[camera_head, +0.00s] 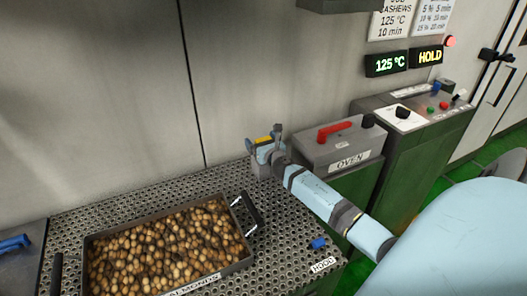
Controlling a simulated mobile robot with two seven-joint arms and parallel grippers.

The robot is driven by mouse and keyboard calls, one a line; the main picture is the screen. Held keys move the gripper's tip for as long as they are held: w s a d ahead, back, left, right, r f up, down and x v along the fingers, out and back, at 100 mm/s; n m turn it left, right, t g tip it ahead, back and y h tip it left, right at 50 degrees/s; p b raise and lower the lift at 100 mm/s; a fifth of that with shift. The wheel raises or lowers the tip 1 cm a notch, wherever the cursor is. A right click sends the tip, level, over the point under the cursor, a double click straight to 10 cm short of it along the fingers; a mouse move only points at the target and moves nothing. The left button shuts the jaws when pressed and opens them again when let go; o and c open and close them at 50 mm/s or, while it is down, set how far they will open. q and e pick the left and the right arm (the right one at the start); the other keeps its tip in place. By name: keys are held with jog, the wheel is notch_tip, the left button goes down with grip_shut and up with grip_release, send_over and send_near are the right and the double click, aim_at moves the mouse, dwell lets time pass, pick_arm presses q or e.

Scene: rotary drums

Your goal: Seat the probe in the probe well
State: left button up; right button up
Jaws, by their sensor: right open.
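My right gripper (264,145) is open above the back edge of the perforated table, left of the oven box. A small yellow piece shows at its jaws; I cannot tell whether it is part of the gripper. I cannot make out the probe or the probe well for certain. A small blue piece (319,243) sits on the table's front right part, beside a small label, apart from the gripper. My left gripper is not in view.
A tray of almonds (248,262) with dark handles stands on the perforated table (150,205). The oven box (335,148) has a red handle. A control box (400,113) stands behind it, below displays reading 125 °C and HOLD. A blue item (15,243) lies far left.

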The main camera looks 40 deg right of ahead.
jog(key=c, duration=1)
jog(key=shift+r, duration=0.1)
jog(key=shift+c, duration=0.2)
